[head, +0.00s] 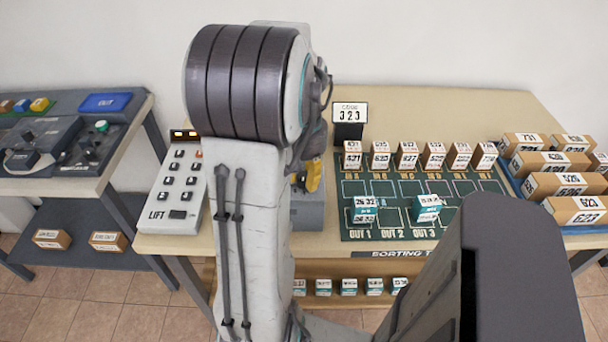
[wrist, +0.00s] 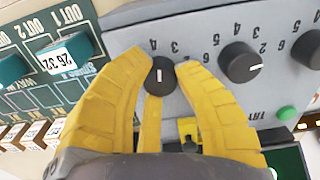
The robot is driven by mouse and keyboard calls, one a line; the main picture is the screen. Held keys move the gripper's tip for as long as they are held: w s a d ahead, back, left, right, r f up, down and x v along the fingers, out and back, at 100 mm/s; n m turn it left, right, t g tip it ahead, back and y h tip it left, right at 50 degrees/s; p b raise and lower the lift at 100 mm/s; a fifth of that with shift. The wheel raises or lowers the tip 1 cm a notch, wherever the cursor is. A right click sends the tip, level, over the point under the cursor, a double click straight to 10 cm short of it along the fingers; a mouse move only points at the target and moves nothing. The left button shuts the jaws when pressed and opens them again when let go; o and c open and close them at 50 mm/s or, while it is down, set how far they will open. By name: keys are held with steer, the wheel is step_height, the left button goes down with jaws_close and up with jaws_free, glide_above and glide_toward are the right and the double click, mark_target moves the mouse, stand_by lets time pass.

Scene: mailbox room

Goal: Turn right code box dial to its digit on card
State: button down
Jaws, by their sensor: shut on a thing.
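The code card (head: 350,113) stands behind the code box and reads 3 2 3. The grey code box (head: 308,212) is mostly hidden by my arm in the head view. In the wrist view the code box (wrist: 205,30) appears upside down, with black dials in a row. The right dial (wrist: 160,77) is leftmost there, with digits around it; which digit its white mark meets is unclear. My gripper (wrist: 162,72) has its yellow fingers closed around this dial. In the head view only a bit of my gripper (head: 314,175) shows.
The middle dial (wrist: 240,62) and left dial (wrist: 309,49) are beside it. A green button (wrist: 286,113) sits near the TRY label. The green sorting tray (head: 395,190) with small boxes adjoins the code box. A LIFT keypad (head: 180,190) stands left.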

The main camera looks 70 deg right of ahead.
mark_target(304, 176)
steer(key=m, duration=0.5)
steer(key=shift+a+f+m, duration=0.1)
steer(key=shift+f+m, duration=0.05)
steer(key=shift+m, duration=0.25)
stand_by(0.4)
steer(key=c, duration=0.9)
jaws_free()
steer(key=shift+r, duration=6.1)
